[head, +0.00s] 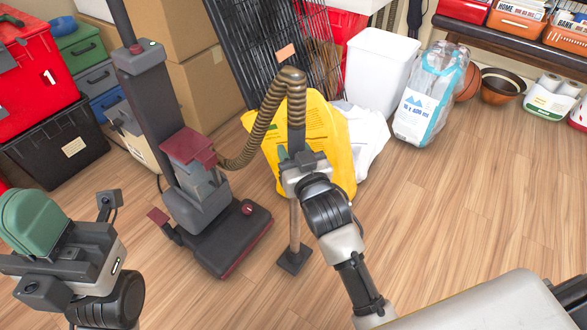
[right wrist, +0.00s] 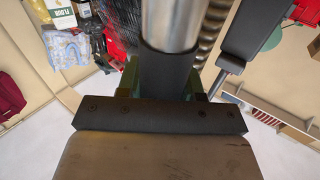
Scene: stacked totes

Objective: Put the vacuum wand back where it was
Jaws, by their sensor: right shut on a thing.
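The upright vacuum (head: 198,200) stands on the wood floor, dark grey with red parts. A ribbed tan hose (head: 262,118) arcs from it to the top of the vacuum wand (head: 294,222). The wand is nearly upright, with its dark flat nozzle (head: 294,259) at floor level, right of the vacuum's base. My right gripper (head: 297,160) is shut on the wand's dark upper part. In the right wrist view the wand's dark sleeve and metal tube (right wrist: 168,65) run between the green-edged fingers. My left gripper (head: 35,222) is at the lower left, apart from the vacuum; its jaw gap is not clear.
A yellow bag (head: 335,130), a white bag (head: 368,135) and a black crate (head: 255,45) stand close behind the wand. A white bin (head: 380,70) is beyond. Stacked totes (head: 60,150) and cardboard boxes (head: 200,80) are at the left and back.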

